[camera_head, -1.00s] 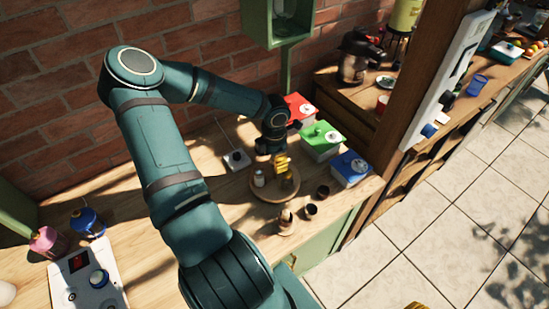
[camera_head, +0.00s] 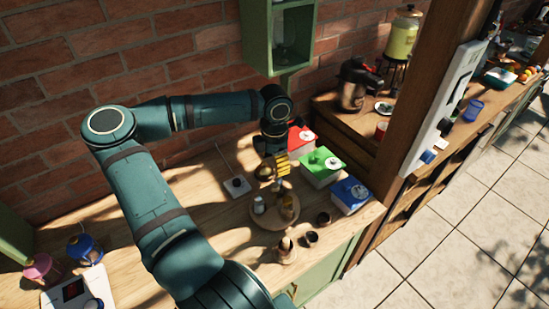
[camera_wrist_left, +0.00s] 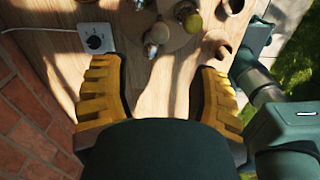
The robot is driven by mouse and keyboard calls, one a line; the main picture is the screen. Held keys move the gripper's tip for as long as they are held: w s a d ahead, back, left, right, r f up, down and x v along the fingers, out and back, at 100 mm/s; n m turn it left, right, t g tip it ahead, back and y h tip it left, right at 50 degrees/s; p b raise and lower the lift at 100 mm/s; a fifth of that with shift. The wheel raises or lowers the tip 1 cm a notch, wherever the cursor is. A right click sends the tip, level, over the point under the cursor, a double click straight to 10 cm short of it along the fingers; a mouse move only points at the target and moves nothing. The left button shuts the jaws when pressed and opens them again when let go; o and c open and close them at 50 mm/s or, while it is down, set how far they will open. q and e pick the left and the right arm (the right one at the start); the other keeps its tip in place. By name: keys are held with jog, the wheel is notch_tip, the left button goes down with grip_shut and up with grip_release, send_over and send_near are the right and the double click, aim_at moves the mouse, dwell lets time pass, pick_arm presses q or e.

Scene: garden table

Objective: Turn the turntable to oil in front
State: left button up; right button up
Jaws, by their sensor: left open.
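The turntable (camera_head: 273,222) is a round wooden disc on the counter; part of it shows at the top of the left wrist view (camera_wrist_left: 178,46). A pale shaker (camera_head: 258,205) stands on its left part and an amber-brown bottle (camera_head: 289,205) on its right part. I cannot read labels, so which is the oil is uncertain. My left gripper (camera_head: 281,167) has yellow ribbed fingers and is above the turntable's far side. In the left wrist view its fingers (camera_wrist_left: 160,95) are wide apart with only counter showing between them. My right gripper is not in view.
Red (camera_head: 302,140), green (camera_head: 320,170) and blue (camera_head: 350,197) boxes stand right of the turntable. Small dark cups (camera_head: 311,239) and a wooden piece (camera_head: 286,252) are at its front. A white dial box (camera_head: 236,187) sits behind left. A brick wall is behind.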

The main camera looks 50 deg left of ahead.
pick_arm(q)
jog(key=shift+r, duration=0.6)
